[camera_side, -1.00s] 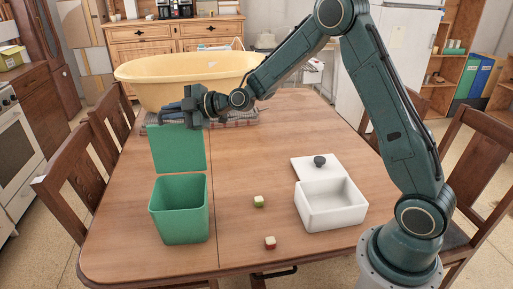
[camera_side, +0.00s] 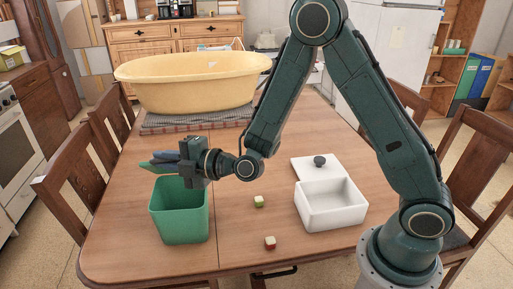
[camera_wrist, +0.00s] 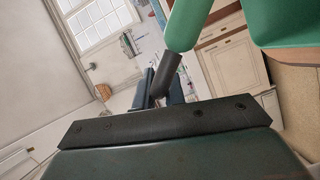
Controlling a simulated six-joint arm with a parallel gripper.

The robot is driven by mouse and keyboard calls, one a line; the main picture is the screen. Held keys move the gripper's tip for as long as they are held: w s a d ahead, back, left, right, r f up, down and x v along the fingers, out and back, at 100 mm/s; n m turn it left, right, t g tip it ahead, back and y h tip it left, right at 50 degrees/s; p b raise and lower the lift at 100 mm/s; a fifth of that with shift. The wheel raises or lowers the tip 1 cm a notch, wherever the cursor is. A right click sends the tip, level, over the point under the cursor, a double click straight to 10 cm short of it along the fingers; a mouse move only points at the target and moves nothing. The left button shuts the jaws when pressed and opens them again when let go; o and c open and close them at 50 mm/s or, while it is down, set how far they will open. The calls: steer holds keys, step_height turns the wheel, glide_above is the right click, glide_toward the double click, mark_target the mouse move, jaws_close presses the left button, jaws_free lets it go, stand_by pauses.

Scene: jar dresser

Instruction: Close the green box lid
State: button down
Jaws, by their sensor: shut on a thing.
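The green box (camera_side: 180,217) stands upright on the left part of the table. Its green lid (camera_side: 158,167) shows almost edge-on as a thin strip above the back of the box, tilted and not lying flat on the rim. My gripper (camera_side: 165,160) is above the rear of the box, with its fingers shut at the lid. In the wrist view, a dark cylindrical piece (camera_wrist: 166,76) sits between the fingers and the green lid (camera_wrist: 188,25). The green box (camera_wrist: 290,25) fills the upper right there. The exact grip contact is partly hidden.
A white box (camera_side: 330,207) and its white lid with a dark knob (camera_side: 319,162) are on the right. A yellow tub (camera_side: 190,85) stands at the back.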

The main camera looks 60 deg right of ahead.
steer(key=s+a+f+n, duration=0.2)
steer(key=f, duration=0.5)
steer(key=s+a+f+n+t, duration=0.1)
steer(key=s+a+f+n, duration=0.1)
steer(key=f, duration=0.4)
steer(key=shift+a+f+t+y, duration=0.3)
steer(key=shift+a+f, duration=0.05)
stand_by(0.4)
stand_by(0.4)
steer(key=c, duration=1.7)
jaws_free()
steer(key=shift+s+d, duration=0.1)
steer(key=shift+s, duration=0.05)
